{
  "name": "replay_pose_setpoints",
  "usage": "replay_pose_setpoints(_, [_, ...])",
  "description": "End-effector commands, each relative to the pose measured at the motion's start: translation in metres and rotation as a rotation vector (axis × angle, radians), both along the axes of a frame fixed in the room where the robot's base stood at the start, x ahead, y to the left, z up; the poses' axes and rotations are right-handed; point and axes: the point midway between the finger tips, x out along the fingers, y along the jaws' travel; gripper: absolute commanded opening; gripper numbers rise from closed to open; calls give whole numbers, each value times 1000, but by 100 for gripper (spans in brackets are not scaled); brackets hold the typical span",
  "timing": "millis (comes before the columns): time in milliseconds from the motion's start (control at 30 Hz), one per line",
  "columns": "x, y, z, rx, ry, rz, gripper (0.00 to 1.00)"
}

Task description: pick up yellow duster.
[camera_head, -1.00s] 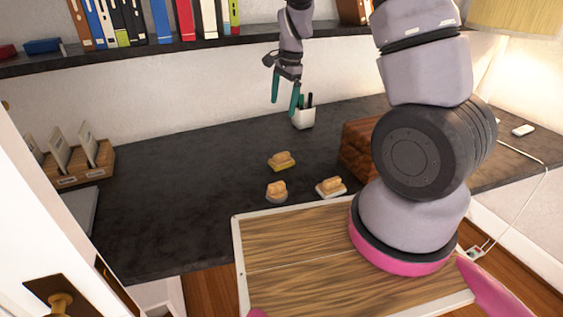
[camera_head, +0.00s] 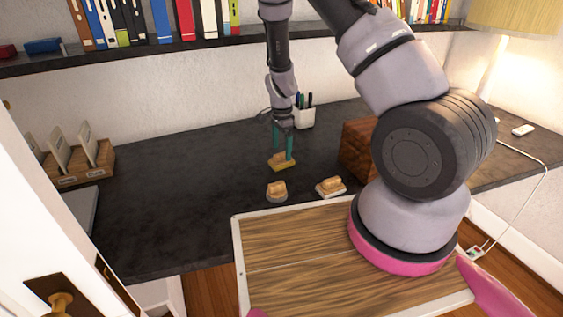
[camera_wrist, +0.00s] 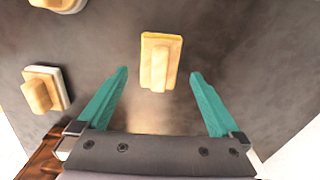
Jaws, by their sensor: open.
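The yellow duster (camera_head: 281,166) lies on the dark desk, a wooden block handle on a yellow base. It also shows in the wrist view (camera_wrist: 160,62), ahead of the fingertips and roughly centred between them. My gripper (camera_head: 283,154) points down just above and at the duster in the head view. In the wrist view my gripper (camera_wrist: 158,73) has its two teal fingers wide apart with nothing between them. Whether a finger touches the duster cannot be told.
A grey-based duster (camera_head: 276,191) and a white-based duster (camera_head: 330,187) lie nearby, nearer the front edge. A brown wooden box (camera_head: 356,148) stands to the right. A pen cup (camera_head: 304,117) stands behind. The desk (camera_head: 180,190) is clear to the left.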

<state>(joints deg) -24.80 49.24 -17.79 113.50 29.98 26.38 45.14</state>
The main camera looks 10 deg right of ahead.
Motion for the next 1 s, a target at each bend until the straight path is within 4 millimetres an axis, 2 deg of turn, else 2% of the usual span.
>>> replay_pose_setpoints(100, [-2,0,-20,0,3,0,100])
replay_pose_setpoints(200, [-1,0,-30,-1,2,0,100])
replay_pose_setpoints(467, [-1,1,-33,0,0,1,100])
replay_pose_setpoints(500, [-1,1,-33,0,0,1,96])
replay_pose_setpoints(533, [-1,1,-33,0,0,1,85])
replay_pose_setpoints(667, [-1,1,-33,0,0,1,35])
replay_pose_setpoints(700, [-1,1,-33,0,0,1,20])
replay_pose_setpoints(733, [-1,1,-33,0,0,1,15])
replay_pose_setpoints(1000, [-1,1,-28,-1,-1,1,15])
